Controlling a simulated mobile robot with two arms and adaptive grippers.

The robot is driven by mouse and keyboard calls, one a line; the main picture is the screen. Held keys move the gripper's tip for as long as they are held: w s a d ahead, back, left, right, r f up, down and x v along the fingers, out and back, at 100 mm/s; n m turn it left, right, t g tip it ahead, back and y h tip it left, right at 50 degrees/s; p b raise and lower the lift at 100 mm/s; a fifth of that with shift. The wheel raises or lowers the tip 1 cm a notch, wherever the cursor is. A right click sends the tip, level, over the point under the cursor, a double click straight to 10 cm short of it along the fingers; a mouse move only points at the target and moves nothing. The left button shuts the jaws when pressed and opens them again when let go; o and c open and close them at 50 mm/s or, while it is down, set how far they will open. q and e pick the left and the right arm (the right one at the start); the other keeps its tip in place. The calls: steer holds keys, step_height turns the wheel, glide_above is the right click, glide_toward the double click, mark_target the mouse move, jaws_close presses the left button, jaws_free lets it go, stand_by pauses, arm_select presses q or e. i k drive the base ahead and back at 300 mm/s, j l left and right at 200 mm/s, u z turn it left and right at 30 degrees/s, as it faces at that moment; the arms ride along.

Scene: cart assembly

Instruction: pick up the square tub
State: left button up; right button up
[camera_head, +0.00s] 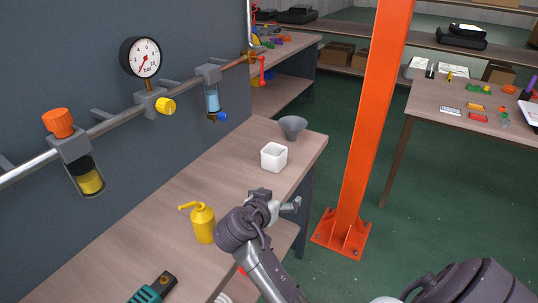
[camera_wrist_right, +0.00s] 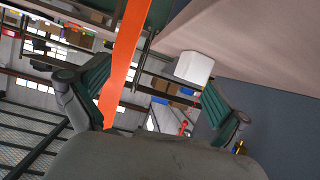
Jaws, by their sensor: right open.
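The white square tub (camera_head: 273,157) stands upright on the wooden bench (camera_head: 188,187), near its right edge. Its open top faces up in the head view. My right gripper (camera_head: 290,205) is in front of the tub and a little to its right, apart from it. The tub also shows in the right wrist view (camera_wrist_right: 194,67), beyond the spread fingers and close to the right one. The right gripper (camera_wrist_right: 157,82) is open, with nothing between its fingers. My left gripper is not in view.
A grey funnel (camera_head: 292,127) stands just behind the tub. A yellow oil can (camera_head: 202,223) stands on the bench left of my right gripper. An orange post (camera_head: 366,130) rises right of the bench. A pipe with a gauge (camera_head: 140,57) runs along the wall.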

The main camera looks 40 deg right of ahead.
mark_target(274, 158)
steer(key=i+l, duration=0.6)
steer(key=l, duration=0.15)
steer(key=i+l, duration=0.1)
steer(key=l, duration=0.2)
steer(key=u, duration=0.05)
